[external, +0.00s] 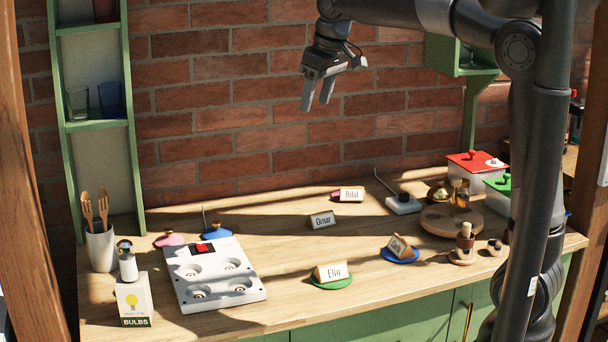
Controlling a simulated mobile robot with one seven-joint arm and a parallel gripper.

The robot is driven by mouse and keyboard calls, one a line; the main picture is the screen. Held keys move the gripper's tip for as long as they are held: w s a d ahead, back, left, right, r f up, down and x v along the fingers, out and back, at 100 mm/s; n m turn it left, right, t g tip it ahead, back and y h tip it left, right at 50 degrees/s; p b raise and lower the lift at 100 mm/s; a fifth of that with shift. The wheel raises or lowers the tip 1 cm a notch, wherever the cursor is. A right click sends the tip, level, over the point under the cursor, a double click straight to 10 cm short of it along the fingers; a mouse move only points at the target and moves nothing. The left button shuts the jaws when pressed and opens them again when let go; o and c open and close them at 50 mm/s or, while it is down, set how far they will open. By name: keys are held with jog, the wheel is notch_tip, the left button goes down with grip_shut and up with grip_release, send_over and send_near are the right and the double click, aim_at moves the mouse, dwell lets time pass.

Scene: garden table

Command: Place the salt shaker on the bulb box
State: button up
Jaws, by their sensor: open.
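The bulb box (135,304), white with a yellow bulb picture and a dark "BULBS" label, stands upright at the table's front left. A small shaker with a metallic top and pale body (128,267), which looks like the salt shaker, is upright at the box's top. Its base overlaps the top face and appears to rest on it. My gripper (317,105) is open and empty, fingers pointing down, high in front of the brick wall. It is far up and to the right of the box and shaker.
A white cup with wooden utensils (102,249) stands close behind the box. A white tray-like device with round recesses (214,272) lies to its right. Name cards on coloured discs, such as "Elin" (331,272), dot the middle. Lidded boxes (476,173) and a round board stand at right.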

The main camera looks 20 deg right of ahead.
jog(key=s+d+f+m+t, duration=0.1)
jog(key=s+d+f+m, duration=0.1)
jog(key=s+d, duration=0.45)
jog(key=s+d+f+m+t, duration=0.15)
jog(key=s+d, duration=0.25)
jog(key=d, duration=0.5)
jog(key=s+d+f+m+h, duration=0.1)
jog(key=s+d+f+m, duration=0.2)
jog(key=s+d+f, duration=0.5)
jog(key=s+f, duration=0.1)
jog(key=s, duration=0.2)
jog(key=shift+d+f+h, duration=0.15)
jog(key=shift+f+h, duration=0.15)
jog(key=shift+f, duration=0.1)
jog(key=shift+s+m+t, duration=0.1)
jog(key=shift+m+t, duration=0.15)
